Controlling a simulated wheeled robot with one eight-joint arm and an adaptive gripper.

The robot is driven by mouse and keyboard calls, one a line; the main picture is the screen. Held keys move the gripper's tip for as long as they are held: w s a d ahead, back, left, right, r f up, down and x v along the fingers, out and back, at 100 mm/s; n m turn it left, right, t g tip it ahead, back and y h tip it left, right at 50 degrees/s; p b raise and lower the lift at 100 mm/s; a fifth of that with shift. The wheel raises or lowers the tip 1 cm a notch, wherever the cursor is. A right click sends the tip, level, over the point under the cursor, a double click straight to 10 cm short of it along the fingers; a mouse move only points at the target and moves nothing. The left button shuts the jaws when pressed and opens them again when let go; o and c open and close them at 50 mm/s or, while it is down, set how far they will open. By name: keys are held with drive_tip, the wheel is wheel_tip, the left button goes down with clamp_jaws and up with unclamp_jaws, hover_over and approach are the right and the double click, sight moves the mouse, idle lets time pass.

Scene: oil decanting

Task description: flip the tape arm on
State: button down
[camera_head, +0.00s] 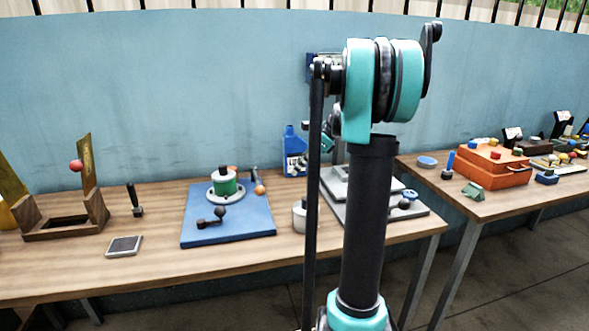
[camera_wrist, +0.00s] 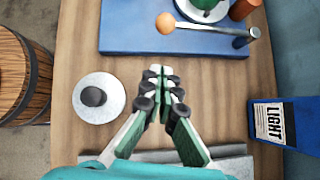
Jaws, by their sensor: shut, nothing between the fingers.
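The likely tape arm is a grey rod with an orange ball (camera_wrist: 165,23) at its end, running to a metal post (camera_wrist: 254,33) on the blue board (camera_wrist: 125,25). In the head view my arm hides most of the gripper.
A blue jug labelled LIGHT (camera_wrist: 275,122) stands to the right. A wooden barrel (camera_wrist: 22,80) is at far left. A crank with a black ball (camera_head: 212,220) is on the board's front.

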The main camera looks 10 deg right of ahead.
drive_tip(key=w+a+f, duration=0.1)
drive_tip(key=a+f, duration=0.5)
drive_tip(key=a, duration=0.2)
drive_tip(key=shift+w+a, duration=0.15)
drive_tip(key=shift+w, duration=0.2)
drive_tip(key=shift+f, duration=0.1)
drive_tip(key=a+m+t, duration=0.1)
drive_tip(key=a, duration=0.2)
drive_tip(key=a+m+t+h, duration=0.1)
drive_tip(key=a+m, duration=0.1)
drive_tip(key=a, duration=0.1)
drive_tip(key=a+m+t, duration=0.1)
drive_tip(key=a+m, duration=0.1)
drive_tip(key=a, duration=0.2)
drive_tip(key=shift+w+a, duration=0.4)
drive_tip(key=shift+a, duration=0.7)
